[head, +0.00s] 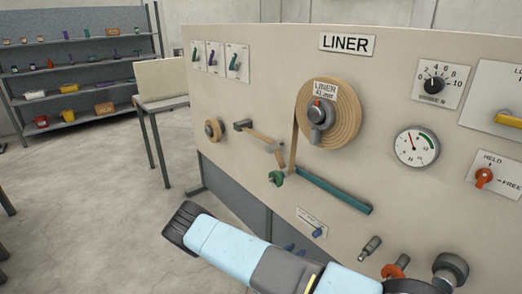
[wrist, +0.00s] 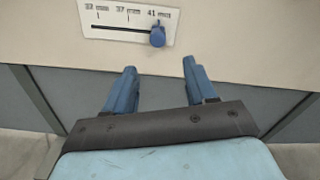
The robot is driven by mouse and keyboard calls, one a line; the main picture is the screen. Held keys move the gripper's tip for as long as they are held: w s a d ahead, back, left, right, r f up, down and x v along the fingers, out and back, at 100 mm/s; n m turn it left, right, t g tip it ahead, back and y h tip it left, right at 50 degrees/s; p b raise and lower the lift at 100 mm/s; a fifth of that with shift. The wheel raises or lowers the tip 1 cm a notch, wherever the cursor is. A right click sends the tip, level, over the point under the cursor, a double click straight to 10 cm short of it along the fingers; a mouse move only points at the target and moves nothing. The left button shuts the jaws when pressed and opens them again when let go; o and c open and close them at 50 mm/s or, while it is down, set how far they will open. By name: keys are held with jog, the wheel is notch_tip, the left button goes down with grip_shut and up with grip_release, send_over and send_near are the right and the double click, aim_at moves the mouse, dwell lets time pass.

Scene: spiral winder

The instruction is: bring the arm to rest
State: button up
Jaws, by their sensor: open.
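My arm reaches in from the bottom of the head view, in front of the winder panel (head: 260,100). In the wrist view my gripper (wrist: 160,75) is open, its two blue fingers apart with nothing between them. The fingertips are near the panel's lower edge, below a slider plate marked 33, 37 and 41. The slider's blue knob (wrist: 158,37) is at the right end, by the 41 mark, and apart from the fingers. In the head view the same slider plate (head: 308,216) is just above my arm, and the fingers are mostly hidden behind the arm.
The panel carries a tan LINER roll (head: 345,115), a green-tipped guide (head: 276,178), a teal bar (head: 320,190), a dial (head: 416,146) and a red HELD/FREE switch (head: 484,177). Knobs stick out low at right (head: 450,269).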

jog(key=s+d+r+m+g+y, duration=0.15)
jog(key=r+m+g, duration=0.4)
jog(key=r, duration=0.85)
jog(key=s+d+r+m+g+y, duration=0.1)
jog(key=s+r+m+g+y, duration=0.15)
jog(key=r+m, duration=0.8)
jog(key=s+d+r+m+g+y, duration=0.1)
jog(key=s+r+m+g+y, duration=0.2)
jog(key=r, duration=1.4)
jog(key=s+r+m+t+y, duration=0.6)
jog(key=s+r+m, duration=0.3)
jog(key=s+r, duration=1.3)
jog(key=shift+s+d+r+m+y, duration=0.3)
jog(key=shift+s+r+y, duration=0.05)
jog(key=shift+s+y, duration=0.6)
